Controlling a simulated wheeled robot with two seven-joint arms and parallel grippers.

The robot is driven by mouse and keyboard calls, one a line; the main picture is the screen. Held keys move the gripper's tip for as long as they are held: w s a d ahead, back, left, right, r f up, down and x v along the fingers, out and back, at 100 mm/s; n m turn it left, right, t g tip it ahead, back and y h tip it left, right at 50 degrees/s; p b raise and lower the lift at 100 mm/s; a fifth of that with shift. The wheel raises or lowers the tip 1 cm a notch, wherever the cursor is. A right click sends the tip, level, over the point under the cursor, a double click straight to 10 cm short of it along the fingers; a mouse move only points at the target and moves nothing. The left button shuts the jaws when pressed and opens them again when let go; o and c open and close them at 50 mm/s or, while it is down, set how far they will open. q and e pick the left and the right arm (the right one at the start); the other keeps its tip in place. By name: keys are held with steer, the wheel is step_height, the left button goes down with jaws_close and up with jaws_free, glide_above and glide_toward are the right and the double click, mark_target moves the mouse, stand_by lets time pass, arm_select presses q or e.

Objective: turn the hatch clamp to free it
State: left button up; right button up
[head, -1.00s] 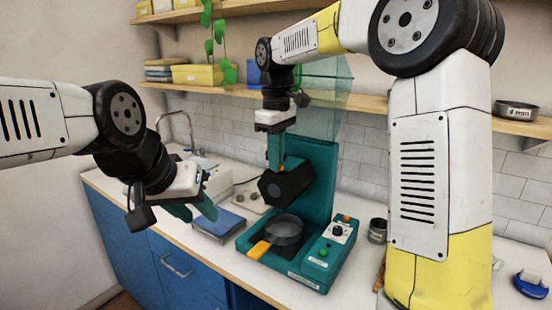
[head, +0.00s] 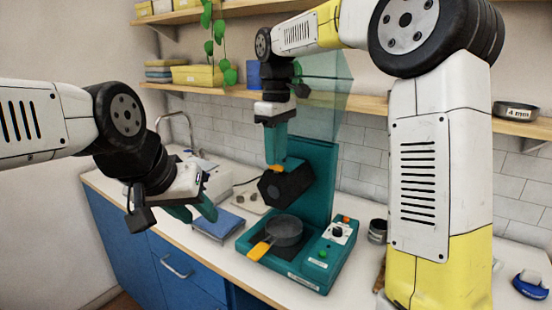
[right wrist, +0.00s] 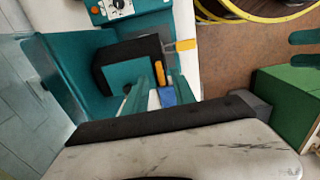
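The teal machine (head: 318,170) stands on the counter with a dark hatch head (head: 287,187) jutting from its upright back. The small orange clamp (head: 275,169) lies crosswise on top of the hatch; it also shows in the right wrist view (right wrist: 161,75). My right gripper (head: 276,160) points down just above the clamp. In the right wrist view its teal fingers (right wrist: 160,84) are apart, with the clamp visible between them; contact cannot be made out. My left gripper (head: 195,212) hangs open and empty left of the machine.
A grey pan (head: 285,230) with a yellow handle sits below the hatch. A control panel (head: 330,240) is on the machine's right. A blue-topped scale (head: 218,224) lies to the left, and a dark cup (head: 377,231) to the right. A shelf (head: 365,102) runs behind.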

step_height(320, 180, up, 6)
steer(key=shift+f, duration=0.2)
steer(key=shift+r, duration=0.1)
steer(key=shift+s+d+r, duration=0.1)
steer(key=shift+s+d, duration=0.15)
steer(key=shift+d, duration=0.05)
steer(key=s+d+f+m+t, duration=0.2)
steer(key=s+d+f+m, duration=0.1)
steer(key=s, duration=0.3)
steer(key=s+d+f+m+t+y, duration=0.1)
steer(key=s+d+f+m+t, duration=0.1)
steer(key=s+d, duration=0.4)
steer(key=s+d+f+m+t+y, duration=0.1)
steer(key=s+d+f+m, duration=0.3)
steer(key=s, duration=0.4)
steer(key=shift+s+d+f+m+t, duration=0.15)
steer(key=shift+f+m+t, duration=0.4)
steer(key=shift+m, duration=0.35)
steer(key=shift+r, duration=0.1)
